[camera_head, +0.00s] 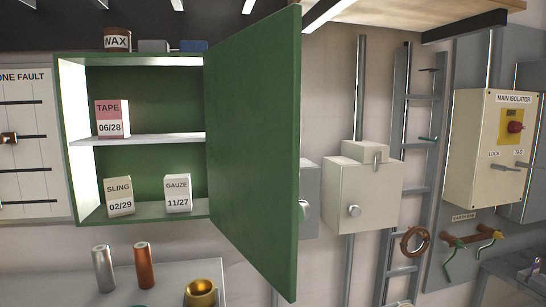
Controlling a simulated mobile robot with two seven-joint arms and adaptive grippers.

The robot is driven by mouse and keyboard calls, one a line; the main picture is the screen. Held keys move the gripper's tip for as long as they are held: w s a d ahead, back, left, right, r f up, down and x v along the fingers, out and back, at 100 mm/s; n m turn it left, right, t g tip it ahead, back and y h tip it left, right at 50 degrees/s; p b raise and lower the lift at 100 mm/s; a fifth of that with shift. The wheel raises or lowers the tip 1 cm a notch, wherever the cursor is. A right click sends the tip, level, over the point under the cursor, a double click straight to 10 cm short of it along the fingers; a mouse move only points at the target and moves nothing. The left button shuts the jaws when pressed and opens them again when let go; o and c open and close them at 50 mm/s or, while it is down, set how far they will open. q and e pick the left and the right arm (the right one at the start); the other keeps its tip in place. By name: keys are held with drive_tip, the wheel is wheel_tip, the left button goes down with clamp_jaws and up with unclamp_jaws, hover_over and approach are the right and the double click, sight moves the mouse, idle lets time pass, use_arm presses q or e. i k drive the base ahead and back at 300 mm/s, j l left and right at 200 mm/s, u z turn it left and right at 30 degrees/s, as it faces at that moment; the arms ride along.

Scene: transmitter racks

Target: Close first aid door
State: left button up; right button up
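The green first aid cabinet (62,150) hangs on the wall at the left and is open. Its green door (255,150) is hinged on the cabinet's right side and swings out toward me, standing wide open. Inside, a pink and white TAPE box (112,120) stands on the white shelf (150,139). A SLING box (120,196) and a GAUZE box (178,193) stand on the cabinet floor. The door hides part of the wall and a grey box behind it. Neither of my grippers shows in the head view.
A WAX tin (117,40) and other items stand on top of the cabinet. Below is a grey counter (205,270) with a silver cylinder (104,268), a copper cylinder (145,264) and a brass cup (201,292). Wall boxes (362,195) and a ladder (411,170) are right of the door.

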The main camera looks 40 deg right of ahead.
sight(251, 88)
drive_tip(key=k+l, duration=0.1)
drive_tip(key=l, duration=0.3)
drive_tip(key=k+l+u, duration=0.1)
drive_tip(key=l, duration=0.35)
drive_tip(key=k+l, duration=0.2)
drive_tip(key=l, duration=0.2)
drive_tip(key=k+l+u, duration=0.1)
drive_tip(key=l, duration=0.3)
